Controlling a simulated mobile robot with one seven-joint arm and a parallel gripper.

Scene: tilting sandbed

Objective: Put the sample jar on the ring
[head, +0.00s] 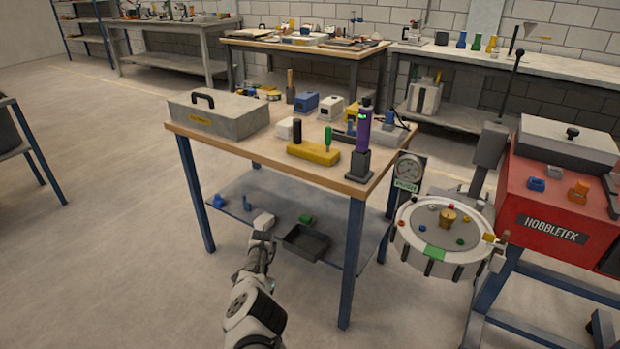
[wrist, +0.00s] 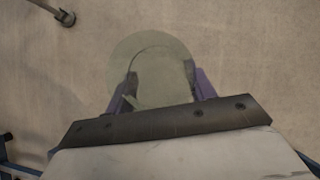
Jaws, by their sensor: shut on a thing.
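My gripper (head: 262,238) is low in front of the wooden table, near its lower shelf. In the wrist view its purple fingers stand on both sides of a round, dull grey-green thing (wrist: 150,62), seemingly the sample jar, and it is shut on it. Bare floor shows behind the jar there. In the head view the jar is not clear; a pale block (head: 263,221) just beyond the gripper may lie on the shelf. The round white sandbed (head: 406,237) stands at the right, with a brass piece (head: 447,217) near its middle. I cannot make out a ring there.
The wooden table (head: 235,147) carries a grey case (head: 220,113), a yellow block (head: 313,153) and a tall purple cylinder (head: 363,130) at its right corner. Its lower shelf holds a dark tray (head: 306,242). A red machine (head: 550,190) flanks the sandbed.

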